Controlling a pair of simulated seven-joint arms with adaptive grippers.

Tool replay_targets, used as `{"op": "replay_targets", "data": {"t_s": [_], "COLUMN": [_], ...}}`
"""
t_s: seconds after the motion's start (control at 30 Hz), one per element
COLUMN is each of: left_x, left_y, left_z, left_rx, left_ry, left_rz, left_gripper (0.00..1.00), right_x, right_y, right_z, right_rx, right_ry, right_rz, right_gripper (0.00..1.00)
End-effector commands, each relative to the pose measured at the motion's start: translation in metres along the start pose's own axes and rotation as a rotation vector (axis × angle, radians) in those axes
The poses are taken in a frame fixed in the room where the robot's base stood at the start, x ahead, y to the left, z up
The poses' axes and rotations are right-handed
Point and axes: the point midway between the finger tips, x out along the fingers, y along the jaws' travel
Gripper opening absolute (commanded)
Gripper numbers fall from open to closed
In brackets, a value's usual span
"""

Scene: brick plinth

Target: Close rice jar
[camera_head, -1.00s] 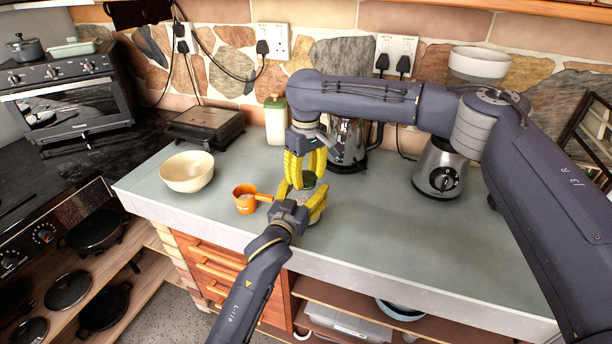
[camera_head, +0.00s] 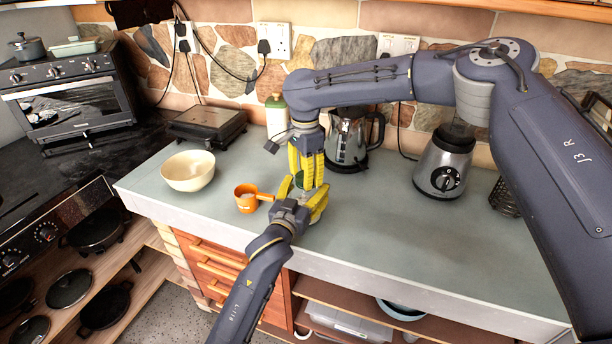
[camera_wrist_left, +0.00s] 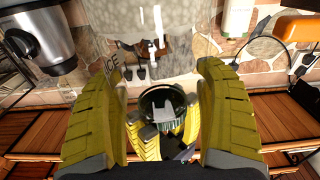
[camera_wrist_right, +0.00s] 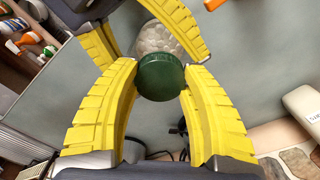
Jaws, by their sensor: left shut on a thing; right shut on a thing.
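The rice jar (camera_wrist_right: 160,40) is clear, with pale contents, and stands near the counter's front edge. My left gripper (camera_head: 301,205) is closed around it from the front, its yellow fingers on either side. The green lid (camera_wrist_right: 160,77) is between the fingertips of my right gripper (camera_wrist_right: 160,82), which points down from above the jar. I cannot tell if the lid is fully seated. The fingers hide much of the jar in the head view.
An orange measuring cup (camera_head: 246,199) and a cream bowl (camera_head: 188,172) stand left of the jar. A green-capped bottle (camera_head: 276,118), a kettle (camera_head: 347,140) and a blender (camera_head: 444,165) stand behind. The counter (camera_head: 400,235) is clear to the right.

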Motion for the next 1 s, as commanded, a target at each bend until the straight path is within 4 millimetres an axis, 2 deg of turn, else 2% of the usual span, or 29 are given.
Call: {"op": "replay_targets", "data": {"t_s": [0.3, 0.4, 0.7, 1.0], "left_x": [0.0001, 0.0001, 0.0003, 0.0002], "left_y": [-0.0002, -0.0001, 0.0004, 0.0007], "left_z": [0.0004, 0.0004, 0.0005, 0.0005], "left_rx": [0.001, 0.001, 0.001, 0.000], "left_ry": [-0.001, -0.001, -0.001, -0.001], "left_rz": [0.000, 0.000, 0.000, 0.001], "left_gripper": [0.00, 0.00, 0.00, 0.00], "right_x": [-0.0011, 0.0016, 0.0032, 0.0016], "right_y": [-0.0012, 0.0007, 0.0003, -0.0014], "right_z": [0.0019, 0.0050, 0.0029, 0.0001], "right_rx": [0.546, 0.670, 0.880, 0.908], "right_ry": [0.006, 0.004, 0.002, -0.002], "right_rz": [0.005, 0.016, 0.013, 0.006], "right_gripper": [0.30, 0.31, 0.31, 0.30]}}
